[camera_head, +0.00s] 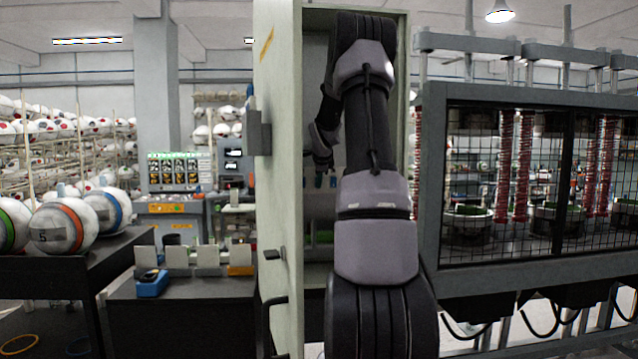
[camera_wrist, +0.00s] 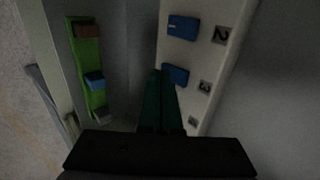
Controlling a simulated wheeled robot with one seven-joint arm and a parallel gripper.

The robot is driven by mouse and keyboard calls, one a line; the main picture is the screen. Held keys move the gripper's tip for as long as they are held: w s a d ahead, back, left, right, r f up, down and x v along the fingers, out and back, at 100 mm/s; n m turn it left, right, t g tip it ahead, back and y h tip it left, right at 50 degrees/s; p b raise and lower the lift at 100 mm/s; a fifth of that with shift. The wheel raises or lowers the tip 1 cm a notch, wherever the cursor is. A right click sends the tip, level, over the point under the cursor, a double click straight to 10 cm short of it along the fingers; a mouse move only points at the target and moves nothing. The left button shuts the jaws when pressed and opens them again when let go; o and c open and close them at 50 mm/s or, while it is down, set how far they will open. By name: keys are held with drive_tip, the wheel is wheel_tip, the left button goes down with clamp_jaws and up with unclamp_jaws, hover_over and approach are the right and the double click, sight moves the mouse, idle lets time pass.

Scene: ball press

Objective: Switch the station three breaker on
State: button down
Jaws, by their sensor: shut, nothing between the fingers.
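In the wrist view, a pale panel carries a blue breaker (camera_wrist: 183,27) beside the label 2 (camera_wrist: 220,35). Below it, a second blue breaker (camera_wrist: 176,75) sits near the label 3 (camera_wrist: 204,86). My gripper (camera_wrist: 161,74) is shut and empty, its dark green fingers pointing at the panel. The fingertips overlap the left edge of the lower breaker in the picture; I cannot tell whether they touch it. The fingers may hide more of the panel below. In the head view, my arm reaches into the open cabinet (camera_head: 403,150), and the breakers cannot be made out.
The cabinet door (camera_head: 279,190) stands open to the left of my arm. In the wrist view, a green strip (camera_wrist: 83,65) with brown, blue and grey blocks runs left of the fingers. A meshed press frame (camera_head: 432,180) stands close on the right. A table with balls is at left.

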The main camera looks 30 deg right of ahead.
drive_tip(key=shift+w, duration=0.1)
idle(0.3)
drive_tip(key=shift+d+r, duration=0.1)
drive_tip(key=shift+r, duration=0.75)
